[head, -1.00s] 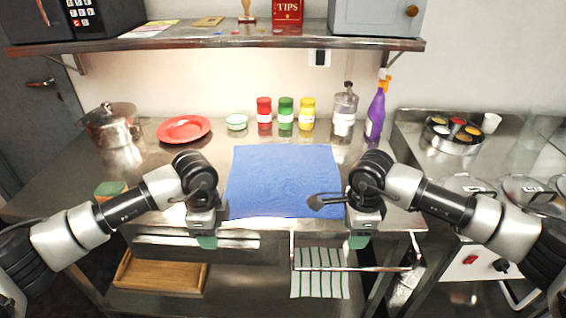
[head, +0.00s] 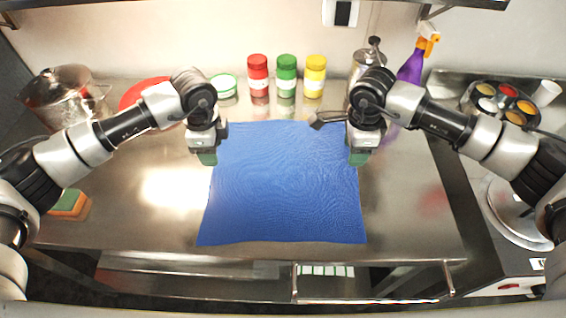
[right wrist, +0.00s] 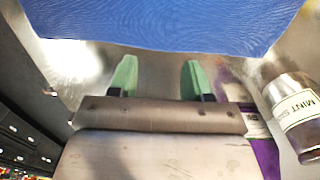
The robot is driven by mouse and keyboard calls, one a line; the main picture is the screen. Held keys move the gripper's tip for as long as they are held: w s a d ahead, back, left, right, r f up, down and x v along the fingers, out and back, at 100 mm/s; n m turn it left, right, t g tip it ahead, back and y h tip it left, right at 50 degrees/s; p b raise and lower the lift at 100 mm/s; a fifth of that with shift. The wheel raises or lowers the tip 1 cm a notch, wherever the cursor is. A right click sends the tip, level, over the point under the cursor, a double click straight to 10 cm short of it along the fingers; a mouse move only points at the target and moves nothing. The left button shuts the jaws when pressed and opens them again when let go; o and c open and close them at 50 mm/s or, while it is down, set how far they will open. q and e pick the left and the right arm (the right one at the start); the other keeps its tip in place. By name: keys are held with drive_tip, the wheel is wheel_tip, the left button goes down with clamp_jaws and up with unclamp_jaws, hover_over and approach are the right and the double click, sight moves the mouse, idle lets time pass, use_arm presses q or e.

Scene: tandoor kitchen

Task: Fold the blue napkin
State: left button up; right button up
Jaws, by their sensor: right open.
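The blue napkin (head: 285,190) lies spread out and unfolded on the steel counter, with slight ripples. It also shows along the top of the right wrist view (right wrist: 170,22). My left gripper (head: 207,157) is by the napkin's far left corner; its green fingers overlap in the head view, so its opening cannot be told. My right gripper (head: 359,157) is at the napkin's far right corner. In the right wrist view its two green fingertips (right wrist: 158,77) stand apart with nothing between them, beside the napkin's edge.
Red, green and yellow jars (head: 287,75) stand behind the napkin. A metal dispenser (head: 362,68) and a purple bottle (head: 411,68) stand behind my right gripper. A pot (head: 62,95), red plate (head: 145,92) and sponge (head: 70,203) are at left. Counter beside the napkin is clear.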

sight(218, 173)
use_arm(q)
wheel_tip(218, 173, down, 7)
drive_tip(key=shift+s+r, duration=0.1)
drive_tip(key=shift+r, duration=0.1)
use_arm(e)
wheel_tip(218, 173, down, 7)
drive_tip(key=shift+s+r, duration=0.1)
drive_tip(key=shift+r, duration=0.1)
use_arm(q)
drive_tip(key=shift+f, duration=0.15)
use_arm(e)
drive_tip(key=shift+f, duration=0.15)
use_arm(q)
clamp_jaws()
use_arm(e)
clamp_jaws()
